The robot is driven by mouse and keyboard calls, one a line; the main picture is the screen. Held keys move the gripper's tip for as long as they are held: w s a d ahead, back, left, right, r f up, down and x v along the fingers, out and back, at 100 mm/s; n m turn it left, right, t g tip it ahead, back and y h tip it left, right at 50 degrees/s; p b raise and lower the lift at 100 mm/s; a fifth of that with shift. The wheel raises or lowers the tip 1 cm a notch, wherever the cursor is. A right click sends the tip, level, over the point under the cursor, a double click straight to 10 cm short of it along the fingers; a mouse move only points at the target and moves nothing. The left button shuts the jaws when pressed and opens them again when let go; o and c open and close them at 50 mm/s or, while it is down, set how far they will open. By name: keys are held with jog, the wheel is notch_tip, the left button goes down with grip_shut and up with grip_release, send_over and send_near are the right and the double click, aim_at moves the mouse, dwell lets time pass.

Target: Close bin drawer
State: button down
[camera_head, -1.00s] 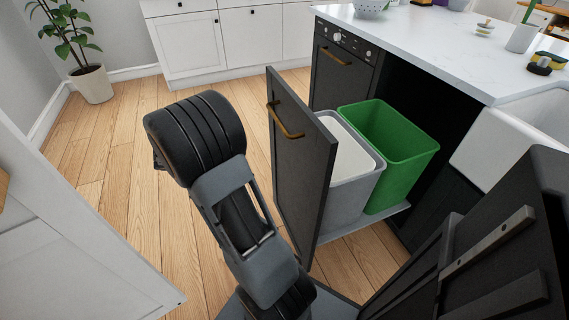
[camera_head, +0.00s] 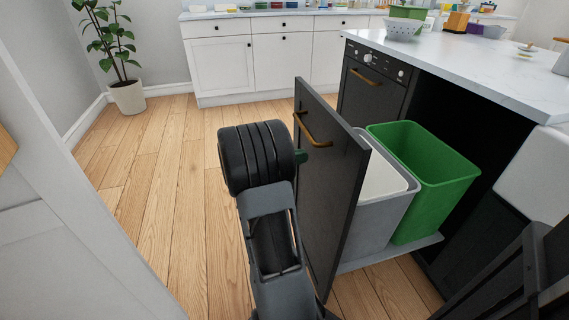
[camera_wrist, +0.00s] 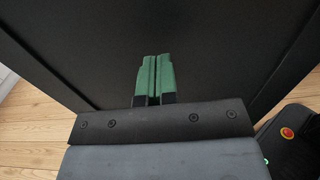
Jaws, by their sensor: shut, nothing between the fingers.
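The bin drawer stands pulled out of the island, with a dark front panel (camera_head: 329,185) and a brass handle (camera_head: 311,130). It holds a grey bin (camera_head: 379,225) and a green bin (camera_head: 435,184) on a grey base. My gripper (camera_wrist: 153,62) has its green fingertips together, with nothing between them. In the wrist view the fingertips point at the dark drawer front (camera_wrist: 215,45). In the head view a green fingertip (camera_head: 301,157) shows close to the panel, just below the handle. I cannot tell whether it touches.
The island's white worktop (camera_head: 480,70) and an oven (camera_head: 372,88) lie behind the drawer. White cabinets (camera_head: 282,55) and a potted plant (camera_head: 127,95) stand at the back. A white panel (camera_head: 70,240) is at the left. Wooden floor (camera_head: 170,190) is clear between.

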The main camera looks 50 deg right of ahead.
aim_at(317, 153)
jog(key=shift+b+x, duration=0.4)
jog(key=shift+x, duration=1.15)
